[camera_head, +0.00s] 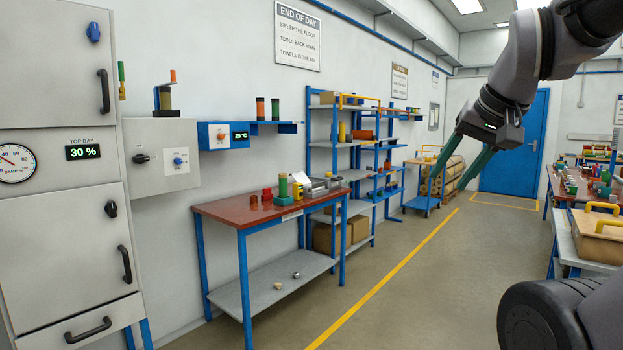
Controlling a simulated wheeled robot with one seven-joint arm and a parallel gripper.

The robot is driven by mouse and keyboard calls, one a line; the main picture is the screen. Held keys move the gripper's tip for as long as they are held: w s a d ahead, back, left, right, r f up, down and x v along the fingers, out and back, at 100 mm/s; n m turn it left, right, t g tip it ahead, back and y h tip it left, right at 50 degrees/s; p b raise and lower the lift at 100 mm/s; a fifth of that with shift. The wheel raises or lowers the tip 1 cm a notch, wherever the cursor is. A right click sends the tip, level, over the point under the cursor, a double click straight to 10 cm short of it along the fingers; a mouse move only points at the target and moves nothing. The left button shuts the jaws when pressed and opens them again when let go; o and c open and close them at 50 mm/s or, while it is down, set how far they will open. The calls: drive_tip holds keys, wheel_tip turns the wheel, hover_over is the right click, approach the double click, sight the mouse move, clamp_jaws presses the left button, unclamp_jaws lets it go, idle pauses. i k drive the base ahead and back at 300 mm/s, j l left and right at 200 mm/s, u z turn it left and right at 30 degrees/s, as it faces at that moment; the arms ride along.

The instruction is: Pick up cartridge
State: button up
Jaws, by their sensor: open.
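My gripper (448,190) hangs at the upper right on my arm, with its two long green fingers spread apart and nothing between them. It is in the air over the aisle, well apart from the table and shelves. I cannot tell for sure which thing is the cartridge. Small cylinders that might be it include an orange one (260,108) and a green one (275,109) on a blue wall ledge.
The red-topped table (232,212) has a lower shelf with two small round parts. A grey cabinet (60,220) stands at the left, and blue shelving (308,150) stands behind the table. A cluttered bench is at the right. The floor aisle (425,275) is clear.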

sight(275, 103)
drive_tip(key=i, duration=4.45)
drive_tip(key=l+z, duration=0.05)
drive_tip(key=l, duration=0.05)
